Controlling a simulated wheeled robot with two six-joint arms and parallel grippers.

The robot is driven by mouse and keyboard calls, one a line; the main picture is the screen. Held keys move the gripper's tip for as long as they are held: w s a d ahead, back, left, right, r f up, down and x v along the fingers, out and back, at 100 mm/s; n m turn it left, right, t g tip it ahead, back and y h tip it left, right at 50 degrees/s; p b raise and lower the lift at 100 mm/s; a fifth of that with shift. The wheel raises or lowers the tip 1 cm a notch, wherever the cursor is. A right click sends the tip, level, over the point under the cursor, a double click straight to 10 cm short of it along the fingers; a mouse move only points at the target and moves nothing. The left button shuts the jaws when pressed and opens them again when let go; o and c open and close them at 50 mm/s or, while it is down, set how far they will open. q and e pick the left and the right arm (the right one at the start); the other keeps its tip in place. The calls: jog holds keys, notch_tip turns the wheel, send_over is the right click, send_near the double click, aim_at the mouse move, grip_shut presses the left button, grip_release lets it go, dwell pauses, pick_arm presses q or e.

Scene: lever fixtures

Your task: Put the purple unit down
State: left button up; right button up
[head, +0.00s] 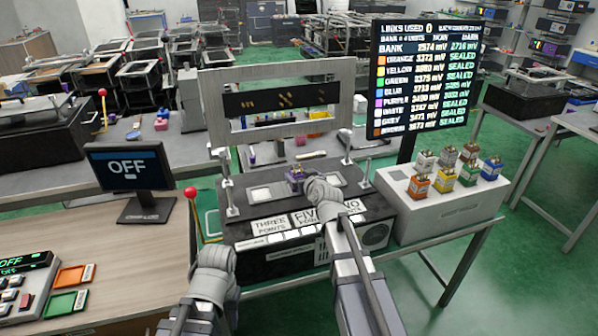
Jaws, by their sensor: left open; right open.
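The purple unit (296,174) is a small block with a metallic top, upright on or just above the dark top of the lever fixture (238,208). My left gripper (214,252) is open and empty, low in front of the fixture's left side.
Several coloured units stand on a white box (430,212) at right. A grey frame (335,72) and a tall readout board (425,75) rise behind the fixture. A red-knobbed lever (190,192) and an OFF monitor (128,168) stand at left.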

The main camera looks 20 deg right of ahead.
jog(key=p+v, duration=0.2)
jog(key=v, duration=0.6)
jog(key=shift+s, duration=0.3)
jog(key=shift+r, duration=0.15)
